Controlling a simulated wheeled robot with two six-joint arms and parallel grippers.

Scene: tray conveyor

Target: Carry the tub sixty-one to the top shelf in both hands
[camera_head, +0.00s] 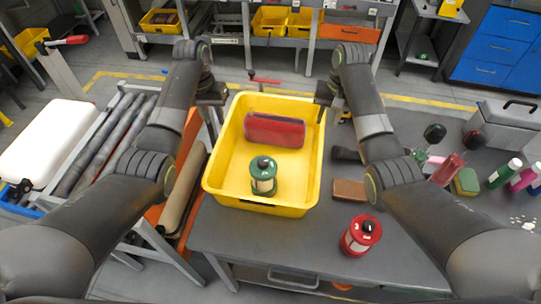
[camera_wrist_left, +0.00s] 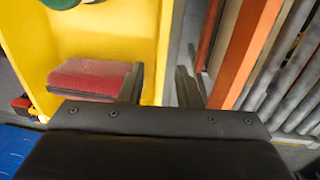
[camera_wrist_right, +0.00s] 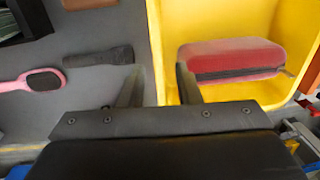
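The yellow tub (camera_head: 222,170) sits on the grey table; no number is readable on it. It holds a red case (camera_head: 275,129) and a green lantern (camera_head: 263,180). My left gripper (camera_head: 212,101) is at the tub's left side, near its far end. In the left wrist view its fingers (camera_wrist_left: 160,84) are apart, with the tub's side wall between them. My right gripper (camera_head: 325,97) is at the opposite side. In the right wrist view its fingers (camera_wrist_right: 158,84) are apart on either side of the wall. Both look open, with gaps beside the wall.
A red lantern (camera_head: 361,235) and a brown block (camera_head: 349,189) stand right of the tub. A pink brush, bottles and a grey toolbox (camera_head: 510,125) lie further right. Pipes and a white box (camera_head: 45,140) are left. Shelving with yellow bins (camera_head: 270,20) stands behind, across the floor.

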